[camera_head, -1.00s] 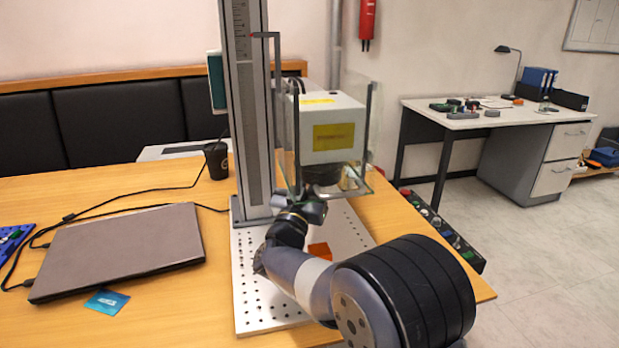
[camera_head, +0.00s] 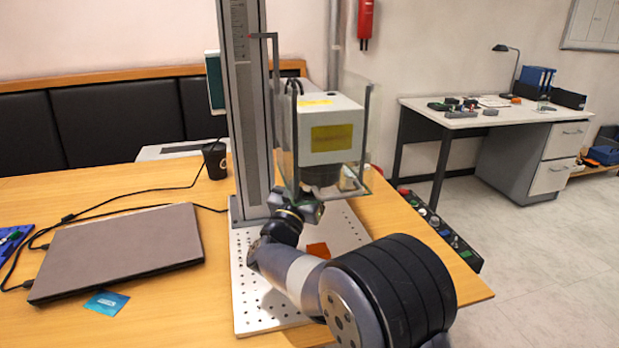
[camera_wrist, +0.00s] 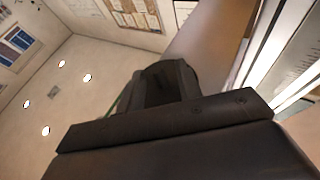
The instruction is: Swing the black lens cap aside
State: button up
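The white laser head (camera_head: 331,128) with a yellow label hangs on the tall column inside clear guard panels. A dark round part (camera_head: 322,173) shows under the head; I cannot tell lens from black lens cap there. My gripper (camera_head: 308,207) is just below this part, tilted up, and its fingers are too small and hidden to tell open from shut. The wrist view looks upward. A dark block (camera_wrist: 165,84) stands in its middle behind a dark bar with screws; I cannot tell whether the block is the cap.
The column (camera_head: 250,110) stands on a white perforated plate (camera_head: 262,305). An orange piece (camera_head: 318,250) lies on the plate beside my arm. Clear guard panels (camera_head: 364,150) surround the head closely. A laptop (camera_head: 120,250) and a cup (camera_head: 215,160) are to the left.

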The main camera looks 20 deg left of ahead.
jog(key=v, duration=1)
jog(key=shift+s+f, duration=0.2)
jog(key=shift+s, duration=0.15)
jog(key=a+x, duration=0.1)
jog(key=x, duration=0.9)
jog(key=shift+w+d+r+y, duration=0.15)
jog(key=shift+w+d+y, duration=0.1)
jog(key=shift+d+y, duration=0.2)
jog(key=shift+h, duration=0.25)
